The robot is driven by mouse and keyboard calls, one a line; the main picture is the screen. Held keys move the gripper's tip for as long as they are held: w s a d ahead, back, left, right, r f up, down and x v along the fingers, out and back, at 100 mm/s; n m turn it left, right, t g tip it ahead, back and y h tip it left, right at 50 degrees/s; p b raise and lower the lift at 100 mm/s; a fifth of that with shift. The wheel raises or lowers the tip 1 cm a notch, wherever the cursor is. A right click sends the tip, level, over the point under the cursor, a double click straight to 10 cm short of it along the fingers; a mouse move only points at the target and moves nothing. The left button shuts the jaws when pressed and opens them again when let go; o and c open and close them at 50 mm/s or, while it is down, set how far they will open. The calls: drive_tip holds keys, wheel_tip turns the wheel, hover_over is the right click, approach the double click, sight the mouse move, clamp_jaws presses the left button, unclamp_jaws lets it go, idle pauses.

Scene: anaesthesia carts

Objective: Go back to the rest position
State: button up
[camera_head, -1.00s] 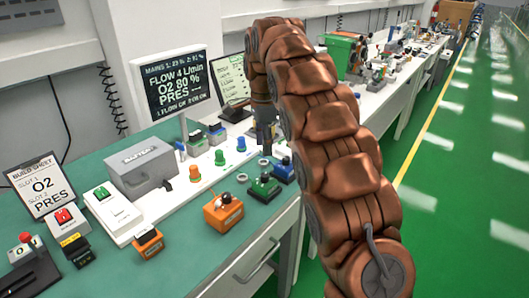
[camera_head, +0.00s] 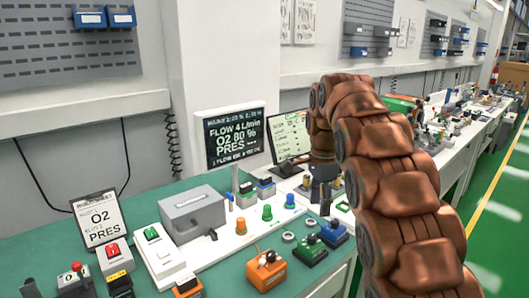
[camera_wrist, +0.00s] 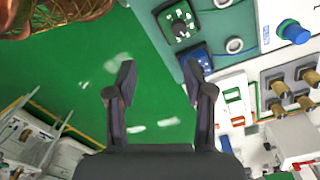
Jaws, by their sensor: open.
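My gripper (camera_wrist: 160,82) is open and empty in the wrist view, its two dark fingers spread apart over the green floor beside the workbench edge. In the head view my gripper (camera_head: 322,195) hangs at the end of my copper-coloured arm, above the bench near the tilted monitor; its fingertips are small and partly hard to make out there. A blue module (camera_wrist: 197,58) lies just beyond the right finger in the wrist view, and a dark green module (camera_wrist: 180,28) sits above it. They also show in the head view as a blue block (camera_head: 334,232) and a green block (camera_head: 309,250).
The bench holds a grey box (camera_head: 192,212), an orange module (camera_head: 266,271), coloured knobs (camera_head: 267,212) and a build sheet (camera_head: 101,219). A display (camera_head: 235,137) and a tilted monitor (camera_head: 288,138) stand behind. The green floor (camera_head: 505,235) to the right is clear.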

drive_tip(key=s+f+n+p, duration=0.2)
drive_tip(key=s+n, duration=0.6)
drive_tip(key=s, duration=1.2)
drive_tip(key=s+f+n+g+p, duration=0.1)
drive_tip(key=s+f+n, duration=0.3)
drive_tip(key=s, duration=1.6)
drive_tip(key=n+p, duration=0.1)
drive_tip(key=n, duration=0.3)
drive_tip(key=shift+s+f, duration=0.2)
drive_tip(key=shift+f, duration=0.2)
drive_tip(key=shift+a, duration=0.1)
